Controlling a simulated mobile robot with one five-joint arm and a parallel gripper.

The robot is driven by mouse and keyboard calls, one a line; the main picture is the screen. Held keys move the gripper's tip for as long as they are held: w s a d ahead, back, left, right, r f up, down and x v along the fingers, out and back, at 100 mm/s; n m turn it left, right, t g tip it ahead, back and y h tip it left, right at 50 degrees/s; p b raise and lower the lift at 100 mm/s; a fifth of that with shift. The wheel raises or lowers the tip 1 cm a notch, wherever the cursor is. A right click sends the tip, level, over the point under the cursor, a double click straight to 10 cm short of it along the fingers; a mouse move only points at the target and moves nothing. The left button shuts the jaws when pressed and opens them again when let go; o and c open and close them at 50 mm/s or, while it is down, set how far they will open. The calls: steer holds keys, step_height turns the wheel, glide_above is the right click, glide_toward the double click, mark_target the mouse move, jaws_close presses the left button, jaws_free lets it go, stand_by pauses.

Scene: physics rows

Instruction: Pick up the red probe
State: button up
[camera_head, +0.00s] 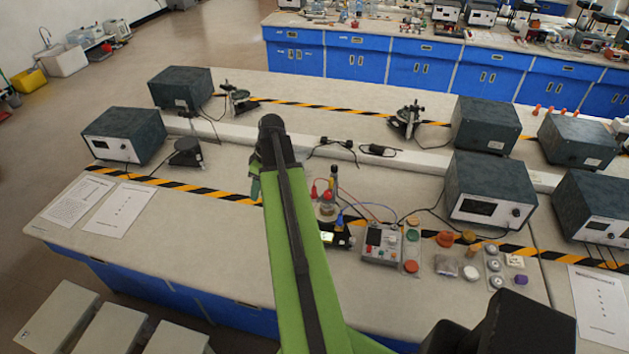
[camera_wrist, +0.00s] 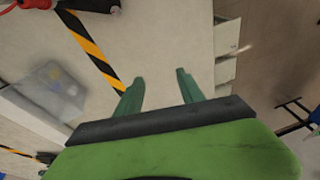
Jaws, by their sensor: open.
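Small red probe-like pieces (camera_head: 328,194) stand by a round clear vessel (camera_head: 326,211) on the bench, just right of my arm in the head view. At this size I cannot tell which piece is the probe. In the head view my gripper (camera_head: 256,180) is partly hidden by my arm, left of the red pieces.
A meter box (camera_head: 382,243) with wires and several small coloured parts stand right of the vessel. Dark instrument boxes (camera_head: 490,192) line the right side. Paper sheets (camera_head: 118,210) lie on the left. Bare bench lies left of my arm.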

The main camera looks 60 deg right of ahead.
steer(key=s+d+r+t+p, duration=0.1)
steer(key=s+d+r+p, duration=0.3)
steer(key=s+d, duration=0.8)
steer(key=n+t, duration=0.1)
glide_toward(315, 187)
steer(key=shift+h, duration=0.3)
steer(key=b+x, duration=0.5)
steer(key=b, duration=0.6)
steer(key=shift+a+f+b, duration=0.15)
steer(key=shift+f+b, duration=0.2)
steer(key=shift+w+f, duration=0.1)
steer(key=shift+f, duration=0.05)
steer(key=b+x, duration=0.5)
steer(key=shift+a, duration=0.2)
steer(key=shift+c, duration=0.3)
jaws_close()
